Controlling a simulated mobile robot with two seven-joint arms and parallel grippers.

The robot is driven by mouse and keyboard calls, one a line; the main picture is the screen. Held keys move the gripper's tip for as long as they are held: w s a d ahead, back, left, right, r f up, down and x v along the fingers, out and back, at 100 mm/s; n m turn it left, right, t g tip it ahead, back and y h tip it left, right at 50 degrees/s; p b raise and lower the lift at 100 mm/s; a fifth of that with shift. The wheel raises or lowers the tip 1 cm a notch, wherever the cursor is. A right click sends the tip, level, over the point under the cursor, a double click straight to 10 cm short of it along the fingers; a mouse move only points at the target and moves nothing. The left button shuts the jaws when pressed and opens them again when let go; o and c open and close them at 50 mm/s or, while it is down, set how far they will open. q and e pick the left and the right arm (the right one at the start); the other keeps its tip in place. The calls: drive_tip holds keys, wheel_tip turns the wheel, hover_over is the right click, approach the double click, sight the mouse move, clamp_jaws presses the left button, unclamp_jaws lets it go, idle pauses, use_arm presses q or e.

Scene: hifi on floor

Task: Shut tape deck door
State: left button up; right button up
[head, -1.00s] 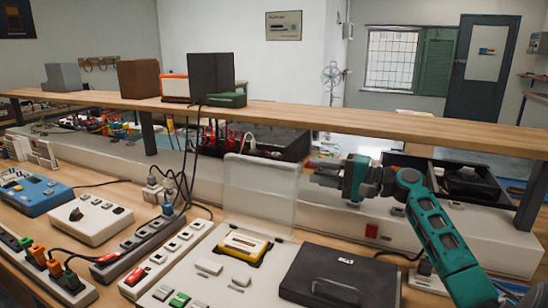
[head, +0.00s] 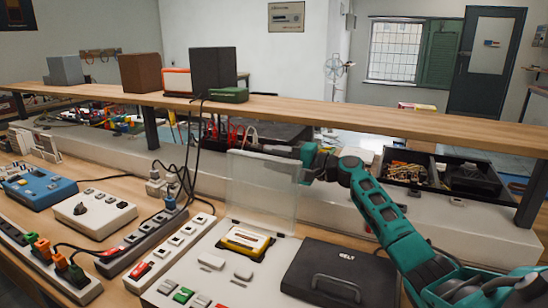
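The tape deck (head: 215,285) is a pale, flat-topped unit on the bench at the bottom centre. Its clear door (head: 263,195) stands raised, nearly upright, behind a yellow-and-black cassette (head: 246,242) lying in the deck. My teal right arm reaches in from the lower right. My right gripper (head: 272,152) points left at the door's top edge, seemingly just behind it. Its fingers are small and partly seen through or over the door, so I cannot tell their opening or whether they touch it. My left gripper is not in view.
A black lid with a handle (head: 338,272) covers the deck's right part. A wooden shelf (head: 300,112) runs above and behind the gripper. Power strips (head: 165,250) and cables crowd the left. Black bins (head: 470,180) stand behind the arm.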

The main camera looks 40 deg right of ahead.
drive_tip(key=shift+w, duration=0.1)
drive_tip(key=shift+c, duration=0.4)
drive_tip(key=c, duration=0.6)
drive_tip(key=shift+f, duration=0.1)
drive_tip(key=shift+a, duration=0.1)
